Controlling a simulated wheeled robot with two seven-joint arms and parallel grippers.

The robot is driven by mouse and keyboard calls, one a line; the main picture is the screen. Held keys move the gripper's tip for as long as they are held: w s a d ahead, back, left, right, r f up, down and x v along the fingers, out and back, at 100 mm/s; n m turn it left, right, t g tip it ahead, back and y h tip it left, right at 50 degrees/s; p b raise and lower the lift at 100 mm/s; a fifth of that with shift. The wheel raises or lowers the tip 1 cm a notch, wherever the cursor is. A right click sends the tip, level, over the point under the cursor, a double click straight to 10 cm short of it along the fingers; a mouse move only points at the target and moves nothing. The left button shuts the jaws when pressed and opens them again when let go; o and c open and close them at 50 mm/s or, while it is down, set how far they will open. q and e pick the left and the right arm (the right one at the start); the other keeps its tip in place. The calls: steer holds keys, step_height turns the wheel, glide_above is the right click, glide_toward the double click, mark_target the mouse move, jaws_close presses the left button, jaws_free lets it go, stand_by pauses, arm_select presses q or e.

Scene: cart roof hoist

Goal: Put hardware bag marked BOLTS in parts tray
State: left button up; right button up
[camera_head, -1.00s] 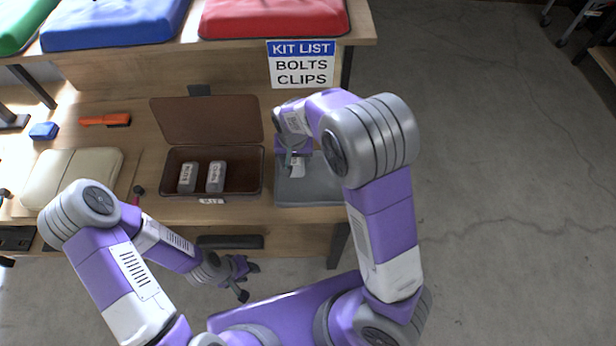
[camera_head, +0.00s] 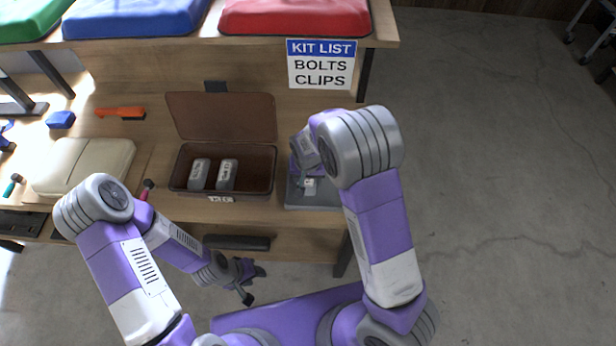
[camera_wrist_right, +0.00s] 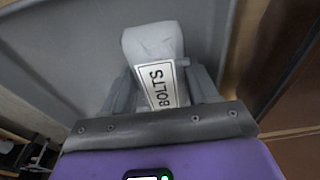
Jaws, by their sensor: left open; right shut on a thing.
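My right gripper (camera_head: 305,183) is shut on the hardware bag (camera_wrist_right: 155,45), a pale grey bag with a white label reading BOLTS in the right wrist view. Whether the bag touches the tray floor I cannot tell. My left gripper (camera_head: 254,282) is open and empty, in front of the bench.
An open brown case (camera_head: 255,183) holds two grey bags (camera_head: 199,173), (camera_head: 227,175), their labels too small to read. A KIT LIST sign (camera_head: 321,64) naming BOLTS and CLIPS hangs from the upper shelf. A beige case (camera_head: 85,167) and an orange-handled brush (camera_head: 118,112) lie left.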

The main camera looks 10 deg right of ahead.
mark_target(308, 182)
steer(key=o, duration=1.1)
steer(key=shift+f, duration=0.1)
steer(key=shift+r, duration=0.35)
steer(key=r+p, duration=0.1)
steer(key=r, duration=0.2)
steer(key=s+r+p, duration=0.1)
steer(key=r, duration=0.3)
steer(key=r+p, duration=0.1)
steer(key=r, duration=0.3)
steer(key=shift+s+a+r, duration=0.25)
steer(key=shift+s+a, duration=0.05)
steer(key=shift+s, duration=0.05)
